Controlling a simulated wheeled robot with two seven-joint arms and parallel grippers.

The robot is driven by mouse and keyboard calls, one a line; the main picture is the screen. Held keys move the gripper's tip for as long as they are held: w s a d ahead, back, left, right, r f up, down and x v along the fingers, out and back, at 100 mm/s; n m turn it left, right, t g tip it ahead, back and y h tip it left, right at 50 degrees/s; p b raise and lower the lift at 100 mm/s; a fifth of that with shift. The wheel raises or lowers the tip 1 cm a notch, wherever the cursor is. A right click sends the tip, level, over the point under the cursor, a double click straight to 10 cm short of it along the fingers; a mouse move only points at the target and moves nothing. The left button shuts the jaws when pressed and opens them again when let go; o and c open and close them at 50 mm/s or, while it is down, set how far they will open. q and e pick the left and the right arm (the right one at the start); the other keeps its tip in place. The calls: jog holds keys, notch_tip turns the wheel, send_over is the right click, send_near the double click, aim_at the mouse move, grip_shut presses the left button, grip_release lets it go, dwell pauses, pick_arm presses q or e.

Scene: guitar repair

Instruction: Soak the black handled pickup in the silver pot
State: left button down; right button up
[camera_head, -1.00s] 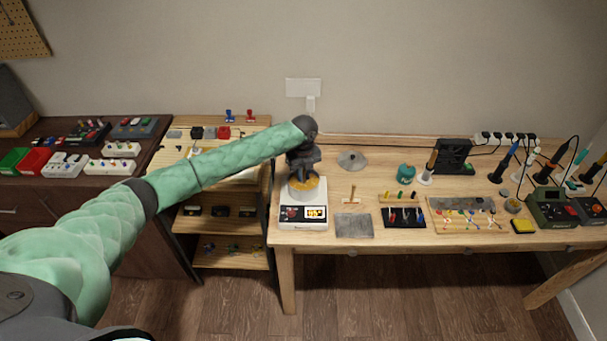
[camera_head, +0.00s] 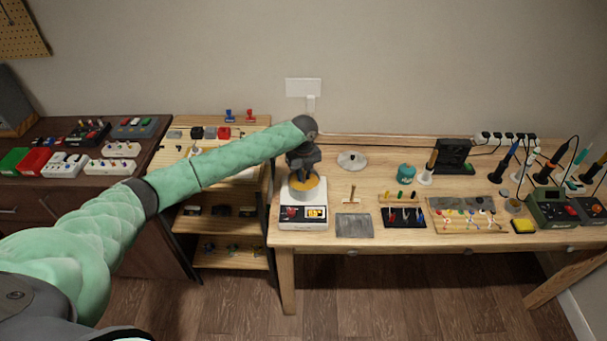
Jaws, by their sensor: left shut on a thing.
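The silver pot (camera_head: 304,194) stands on a white hot plate (camera_head: 303,221) at the left end of the light wood workbench, with orange liquid (camera_head: 308,187) showing inside. My left gripper (camera_head: 303,176) points down directly over the pot, its tips at or just above the liquid. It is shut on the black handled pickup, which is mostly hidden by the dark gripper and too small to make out. Whether the pickup touches the liquid cannot be told. My right gripper is not in view.
A round silver lid (camera_head: 352,161) lies on the bench behind and right of the pot. A small wooden-handled tool (camera_head: 351,194) and a grey plate (camera_head: 354,226) lie to the right. Soldering irons and a green station (camera_head: 552,208) crowd the right end.

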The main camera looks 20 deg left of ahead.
pick_arm(q)
jog(key=shift+r, duration=0.1)
dwell(0.6)
jog(key=shift+r+p, duration=2.4)
jog(key=shift+r, duration=0.65)
jog(key=shift+r, duration=0.1)
dwell(0.9)
jog(key=shift+r+p, duration=1.55)
jog(key=shift+r, duration=0.35)
